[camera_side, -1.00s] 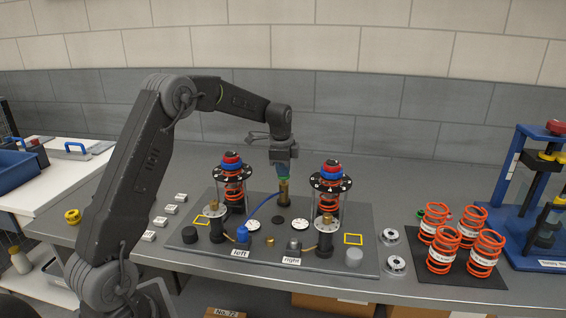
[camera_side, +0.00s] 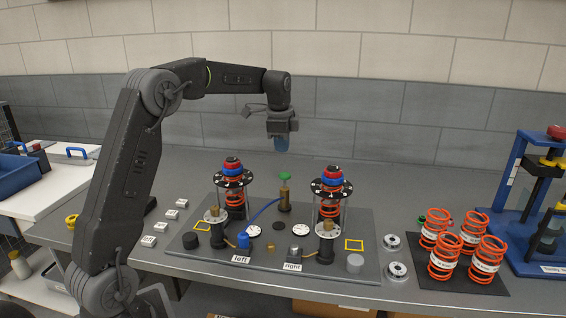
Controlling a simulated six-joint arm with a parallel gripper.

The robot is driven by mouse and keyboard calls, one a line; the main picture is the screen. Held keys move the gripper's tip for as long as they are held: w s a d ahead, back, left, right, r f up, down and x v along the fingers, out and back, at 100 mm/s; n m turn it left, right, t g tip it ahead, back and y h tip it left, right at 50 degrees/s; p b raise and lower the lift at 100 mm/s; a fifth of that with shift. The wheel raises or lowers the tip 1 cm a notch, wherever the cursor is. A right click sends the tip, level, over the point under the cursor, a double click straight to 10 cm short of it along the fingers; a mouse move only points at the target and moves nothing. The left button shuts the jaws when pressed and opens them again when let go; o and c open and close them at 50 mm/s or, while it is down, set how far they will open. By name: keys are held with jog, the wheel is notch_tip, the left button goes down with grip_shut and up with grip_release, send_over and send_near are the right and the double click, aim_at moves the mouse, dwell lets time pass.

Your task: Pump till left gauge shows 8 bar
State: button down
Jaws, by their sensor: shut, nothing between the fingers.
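My gripper (camera_side: 281,150) is shut and empty. It hangs above the brass pump (camera_side: 285,196), clear of its green knob (camera_side: 285,176). A blue hose (camera_side: 262,212) runs from the pump to the blue fitting on the left side (camera_side: 243,240). The left gauge (camera_side: 253,231) is a small white dial on the plate; its reading is too small to make out. The right gauge (camera_side: 298,227) is a similar dial. The left strut (camera_side: 233,190) and the right strut (camera_side: 330,195) stand upright with orange springs and blue and red tops.
The grey base plate (camera_side: 350,220) carries "left" (camera_side: 241,258) and "right" (camera_side: 292,267) labels. Several orange springs (camera_side: 443,265) stand on a black mat at right, near a blue press (camera_side: 510,210). Small white blocks (camera_side: 183,203) lie left of the plate.

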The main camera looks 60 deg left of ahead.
aim_at(283, 173)
jog(key=r, duration=0.3)
jog(key=shift+s+d+r, duration=0.15)
jog(key=shift+s+r, duration=0.05)
dwell(3.0)
jog(key=n+t, duration=0.2)
jog(key=n, duration=0.3)
jog(key=w+a+n+t+h, duration=0.1)
jog(key=n+t, duration=0.2)
jog(key=n, duration=0.3)
jog(key=w+a+n+t, duration=0.1)
jog(key=n+t, duration=0.1)
jog(key=n, duration=0.4)
jog(key=shift+f+t, duration=0.35)
jog(key=shift+t, duration=0.05)
jog(key=shift+f, duration=4.45)
